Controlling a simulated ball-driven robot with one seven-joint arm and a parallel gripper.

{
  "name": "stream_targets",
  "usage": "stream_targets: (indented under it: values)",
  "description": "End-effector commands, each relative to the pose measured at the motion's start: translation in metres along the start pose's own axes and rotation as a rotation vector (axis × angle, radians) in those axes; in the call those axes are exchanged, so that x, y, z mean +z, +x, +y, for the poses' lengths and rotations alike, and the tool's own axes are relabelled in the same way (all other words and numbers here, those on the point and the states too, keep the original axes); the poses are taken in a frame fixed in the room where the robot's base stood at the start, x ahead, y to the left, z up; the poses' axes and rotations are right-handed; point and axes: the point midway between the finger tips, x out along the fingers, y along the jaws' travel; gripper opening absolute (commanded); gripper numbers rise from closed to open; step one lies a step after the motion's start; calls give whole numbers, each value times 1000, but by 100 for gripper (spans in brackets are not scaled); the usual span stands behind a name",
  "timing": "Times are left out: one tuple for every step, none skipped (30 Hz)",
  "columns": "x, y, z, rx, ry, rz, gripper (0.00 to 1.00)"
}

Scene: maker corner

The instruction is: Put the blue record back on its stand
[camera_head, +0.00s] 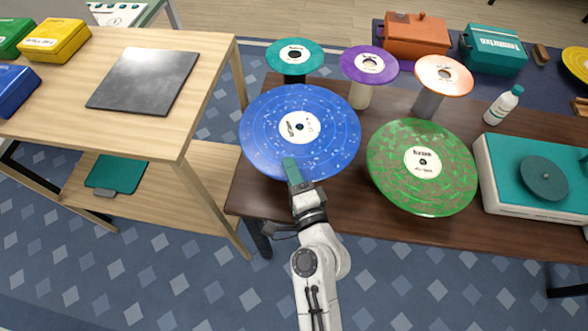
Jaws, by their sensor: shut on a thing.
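The blue record (258,142) has a speckled surface and a white label. It shows flat over the left end of the dark wooden table. My gripper (291,170) is shut on the near edge of the blue record. Its fingers overlap the disc just below the label. Whatever lies under the blue record is hidden, so I cannot tell whether it rests on a stand. Other records sit on stands: a teal one (294,54), a purple one (370,63) and an orange one (443,73) at the back, and a large green one (421,190) to the right.
A turntable (510,196) stands at the table's right, with a white bottle (503,105) behind it. Orange (416,36) and teal (492,50) boxes are at the back.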

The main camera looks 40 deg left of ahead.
Motion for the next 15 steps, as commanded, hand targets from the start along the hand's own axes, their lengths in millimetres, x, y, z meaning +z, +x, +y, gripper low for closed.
stream_targets:
  values:
    - [0,0,8,-1,0,0,0]
    - [0,0,11,-1,0,1,0]
    - [0,0,15,-1,0,1,0]
    - [0,0,18,-1,0,1,0]
    - [0,0,20,-1,0,1,0]
    - [0,0,24,-1,0,1,0]
    - [0,0,27,-1,0,1,0]
    - [0,0,30,-1,0,1,0]
    - [0,0,33,-1,0,1,0]
    - [0,0,36,-1,0,2,0]
    - [0,0,39,-1,0,2,0]
    - [0,0,42,-1,0,2,0]
    - [0,0,44,-1,0,2,0]
    - [0,0,46,-2,0,2,0]
    - [0,0,48,-2,0,2,0]
